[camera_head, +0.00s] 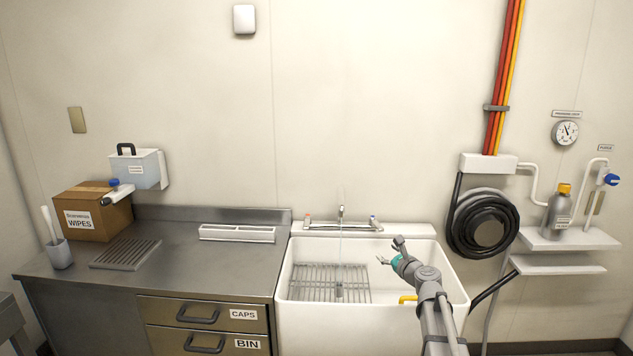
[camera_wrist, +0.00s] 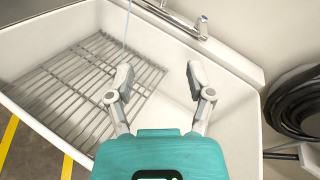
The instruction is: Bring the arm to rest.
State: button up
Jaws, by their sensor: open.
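My gripper (camera_head: 391,252) is above the right part of the white sink (camera_head: 360,319), at the end of my raised grey arm. In the wrist view my gripper (camera_wrist: 160,82) points down into the basin, with its two fingers spread apart and nothing between them. The wire rack (camera_wrist: 85,85) lies in the basin to the left of the fingers. My gripper appears clear of the rack and the sink walls. The arm hides part of the sink's right side.
A faucet (camera_head: 341,222) stands at the sink's back edge, with a thin stream below it. A steel counter (camera_head: 200,268) is on the left with a wipes box (camera_head: 92,213). A coiled black hose (camera_head: 482,225) and a shelf with a bottle (camera_head: 558,212) are on the right.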

jog(key=s+a+f+n+g, duration=0.1)
jog(key=s+a+f+n, duration=0.1)
jog(key=n, duration=0.1)
jog(key=s+a+f+n+g+y+b, duration=0.1)
jog(key=s+a+f+n, duration=0.1)
jog(key=f, duration=0.1)
jog(key=s+a+f+n+g+b, duration=0.1)
jog(key=s+a+f+n+g, duration=0.1)
jog(key=n, duration=0.1)
jog(key=shift+s+a+f+n+y, duration=0.2)
jog(key=shift+s+n+y, duration=0.1)
jog(key=shift+y, duration=0.1)
jog(key=s+d+f+n+g+h+b, duration=0.1)
jog(key=s+f+n+g+h+b, duration=0.4)
jog(key=s+f+n, duration=0.6)
jog(key=s+d+f+n+g+h+b, duration=0.1)
jog(key=s+f+n+g+h+b, duration=0.15)
jog(key=s+f+n+g, duration=0.9)
jog(key=s+r+m+t+p, duration=0.3)
jog(key=r+t+p, duration=0.2)
jog(key=r+p, duration=1.6)
notch_tip(320, 180, up, 4)
jog(key=shift+a+r+m+p, duration=0.15)
jog(key=shift+a+m+p, duration=0.1)
jog(key=shift+m+p, duration=0.15)
jog(key=shift+c, duration=0.3)
jog(key=shift+c, duration=0.5)
jog(key=shift+s, duration=0.1)
